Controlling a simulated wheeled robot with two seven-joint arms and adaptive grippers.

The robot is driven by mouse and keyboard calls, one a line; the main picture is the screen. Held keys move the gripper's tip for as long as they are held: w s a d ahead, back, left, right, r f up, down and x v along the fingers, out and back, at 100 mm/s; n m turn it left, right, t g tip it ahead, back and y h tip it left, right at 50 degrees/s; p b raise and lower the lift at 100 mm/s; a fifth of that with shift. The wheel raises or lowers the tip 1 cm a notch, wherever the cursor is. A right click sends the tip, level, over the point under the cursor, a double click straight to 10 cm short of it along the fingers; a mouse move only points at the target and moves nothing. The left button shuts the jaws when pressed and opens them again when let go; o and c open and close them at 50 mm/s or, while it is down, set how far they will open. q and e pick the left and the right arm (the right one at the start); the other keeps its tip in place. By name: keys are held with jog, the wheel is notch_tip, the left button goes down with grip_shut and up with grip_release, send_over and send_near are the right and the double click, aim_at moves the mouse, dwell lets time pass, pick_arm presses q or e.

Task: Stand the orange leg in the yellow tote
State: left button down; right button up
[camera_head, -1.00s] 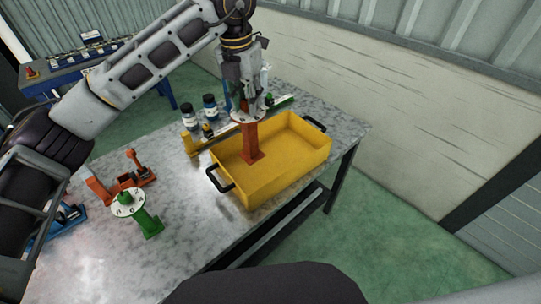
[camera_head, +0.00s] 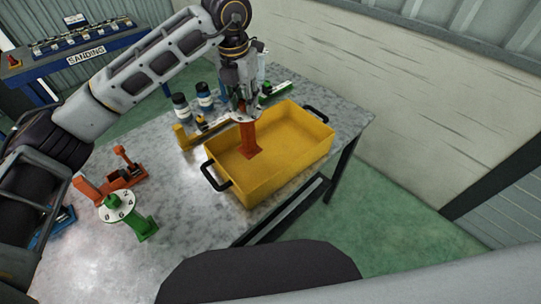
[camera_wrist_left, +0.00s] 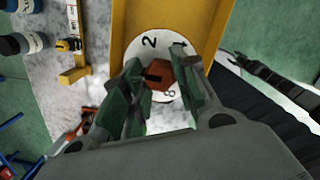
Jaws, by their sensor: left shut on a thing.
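The orange leg (camera_head: 249,141) is upright inside the yellow tote (camera_head: 290,172), near the tote's left end. Its foot plate is at or close to the tote floor; I cannot tell if it touches. My left gripper (camera_head: 243,112) is above it and shut on its top. In the left wrist view the gripper (camera_wrist_left: 160,82) closes around an orange knob (camera_wrist_left: 160,76) over a white numbered disc (camera_wrist_left: 150,46), and the yellow tote wall (camera_wrist_left: 122,22) shows beside it. My right gripper is not in view.
A green leg (camera_head: 142,226) with a white disc stands at the table's left front, beside an orange clamp (camera_head: 122,178). Dark-capped bottles (camera_head: 204,98) and a yellow bar tool (camera_head: 186,139) lie behind the tote. The table middle (camera_head: 180,180) is clear.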

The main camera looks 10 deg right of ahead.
aim_at(247, 128)
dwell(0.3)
pick_arm(q)
jog(key=shift+f+p, duration=0.6)
jog(key=shift+f, duration=2.55)
jog(key=shift+f+p, duration=0.35)
jog(key=shift+f, duration=1.5)
jog(key=c, duration=1.1)
grip_release()
